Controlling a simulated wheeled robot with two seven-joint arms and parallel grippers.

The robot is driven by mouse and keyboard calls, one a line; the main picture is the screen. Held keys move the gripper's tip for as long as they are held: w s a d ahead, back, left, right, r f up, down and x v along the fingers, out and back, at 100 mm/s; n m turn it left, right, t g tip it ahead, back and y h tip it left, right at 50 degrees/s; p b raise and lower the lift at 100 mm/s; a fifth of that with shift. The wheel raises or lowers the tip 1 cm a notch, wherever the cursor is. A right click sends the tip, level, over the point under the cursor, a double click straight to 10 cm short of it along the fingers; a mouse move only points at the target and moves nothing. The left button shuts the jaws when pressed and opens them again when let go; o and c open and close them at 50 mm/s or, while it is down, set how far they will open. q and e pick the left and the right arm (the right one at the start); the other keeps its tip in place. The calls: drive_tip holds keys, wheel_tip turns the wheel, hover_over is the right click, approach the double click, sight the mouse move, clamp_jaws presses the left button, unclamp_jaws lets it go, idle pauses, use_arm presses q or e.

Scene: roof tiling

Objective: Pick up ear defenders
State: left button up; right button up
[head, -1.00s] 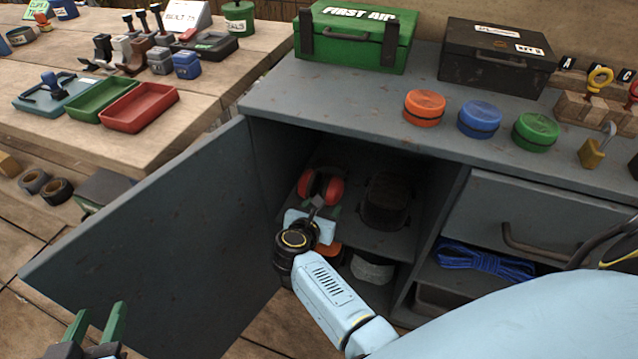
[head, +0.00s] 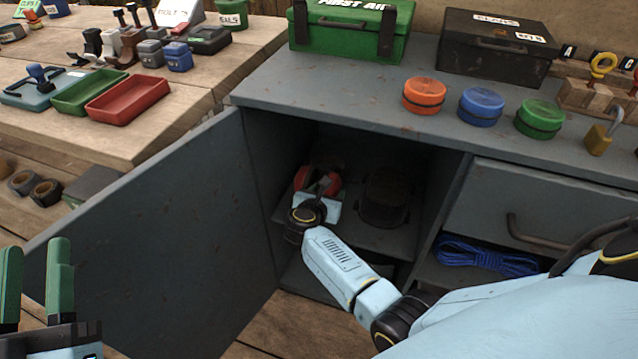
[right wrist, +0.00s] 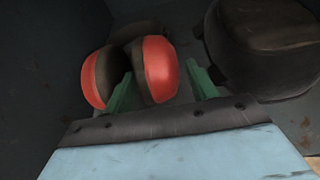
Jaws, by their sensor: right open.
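Red ear defenders (head: 303,179) lie on the upper shelf inside the open grey cabinet; the right wrist view shows their two red cups with dark cushions (right wrist: 160,68). My right gripper (right wrist: 159,72) reaches into the cabinet with its green fingers open. In the wrist view one finger is between the two cups and the other is just right of the right cup, so that cup sits between the fingers. Whether they touch it I cannot tell. In the head view my right gripper hides part of the ear defenders. My left gripper (head: 35,265) is open and empty at the lower left.
A dark rounded object (head: 385,197), also in the wrist view (right wrist: 265,45), stands right of the ear defenders. The open cabinet door (head: 160,235) is on the left, the cabinet's side wall close by. Blue rope (head: 485,256) lies in the right compartment. Tins and boxes stand on top.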

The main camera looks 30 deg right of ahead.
drive_tip(key=b+x, duration=0.1)
drive_tip(key=x, duration=0.2)
drive_tip(key=shift+w+f+b, duration=0.1)
drive_tip(key=shift+b, duration=0.25)
use_arm(q)
drive_tip(key=shift+s+a+r+t+h, duration=0.15)
drive_tip(key=shift+s+r+t+h, duration=0.15)
drive_tip(key=shift+s+r+t, duration=0.45)
drive_tip(key=shift+s+a+r+t+h, duration=0.1)
drive_tip(key=shift+s+r+t+h, duration=0.35)
drive_tip(key=shift+t, duration=0.6)
use_arm(e)
drive_tip(key=shift+w+d+f, duration=0.1)
drive_tip(key=shift+w+d, duration=0.2)
drive_tip(key=shift+d, duration=0.05)
use_arm(q)
drive_tip(key=shift+w, duration=0.1)
drive_tip(key=shift+y, duration=0.25)
use_arm(e)
drive_tip(key=c, duration=0.9)
